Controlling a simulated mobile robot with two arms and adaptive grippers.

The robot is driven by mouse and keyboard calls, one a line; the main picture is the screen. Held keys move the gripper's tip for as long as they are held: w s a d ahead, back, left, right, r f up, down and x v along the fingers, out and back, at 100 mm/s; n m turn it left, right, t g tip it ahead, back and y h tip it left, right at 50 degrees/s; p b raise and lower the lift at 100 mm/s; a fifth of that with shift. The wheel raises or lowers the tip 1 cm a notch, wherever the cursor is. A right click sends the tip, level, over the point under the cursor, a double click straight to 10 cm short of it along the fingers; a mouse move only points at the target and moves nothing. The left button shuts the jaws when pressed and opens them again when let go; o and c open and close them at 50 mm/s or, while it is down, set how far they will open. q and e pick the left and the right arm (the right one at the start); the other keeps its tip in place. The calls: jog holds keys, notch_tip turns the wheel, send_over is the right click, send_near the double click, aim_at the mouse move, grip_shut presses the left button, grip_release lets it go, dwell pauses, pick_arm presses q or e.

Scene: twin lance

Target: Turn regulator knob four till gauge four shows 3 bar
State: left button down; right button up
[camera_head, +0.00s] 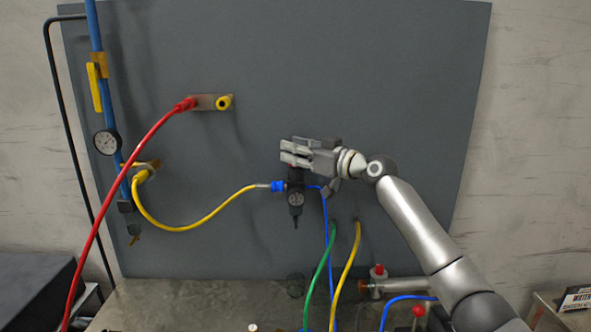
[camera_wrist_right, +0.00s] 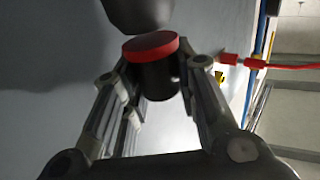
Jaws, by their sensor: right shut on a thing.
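My right gripper (camera_head: 290,153) is shut on the regulator knob at the top of the black regulator (camera_head: 295,179) on the grey panel. In the right wrist view the regulator knob (camera_wrist_right: 157,78) is a dark cylinder with a red band, between the two fingers. In the head view the gripper hides most of it. A small round gauge (camera_head: 295,199) sits on the regulator's front; its needle is too small to read. I cannot make out a number on the knob or gauge. My left gripper is not in view.
A yellow hose (camera_head: 205,222) joins the regulator's left side at a blue fitting (camera_head: 277,186). A blue hose (camera_head: 326,225) leaves its right side. A larger gauge (camera_head: 107,141) is on the blue pipe at left. A red hose (camera_head: 130,160) crosses the left side.

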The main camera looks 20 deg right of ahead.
jog(key=shift+f+n+g+y+b, duration=0.2)
jog(key=shift+n+g+y+b, duration=0.2)
jog(key=shift+y+b, duration=0.3)
jog(key=shift+r+n+g+y+b, duration=0.2)
jog(key=shift+n+g+y+b, duration=0.25)
jog(key=shift+n+g+y, duration=0.2)
jog(key=shift+r+n+g+y+p, duration=0.1)
jog(key=shift+n+g+y+p, duration=0.25)
jog(key=shift+n+g+y, duration=0.4)
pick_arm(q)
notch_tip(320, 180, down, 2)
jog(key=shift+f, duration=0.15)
pick_arm(e)
jog(key=shift+n+g+y, duration=0.3)
jog(key=shift+g, duration=0.1)
pick_arm(q)
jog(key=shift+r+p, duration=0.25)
jog(key=shift+p, duration=0.2)
pick_arm(e)
jog(key=shift+n+g, duration=0.3)
jog(key=shift+g, duration=0.1)
jog(key=o, duration=1.1)
jog(key=shift+c, duration=0.2)
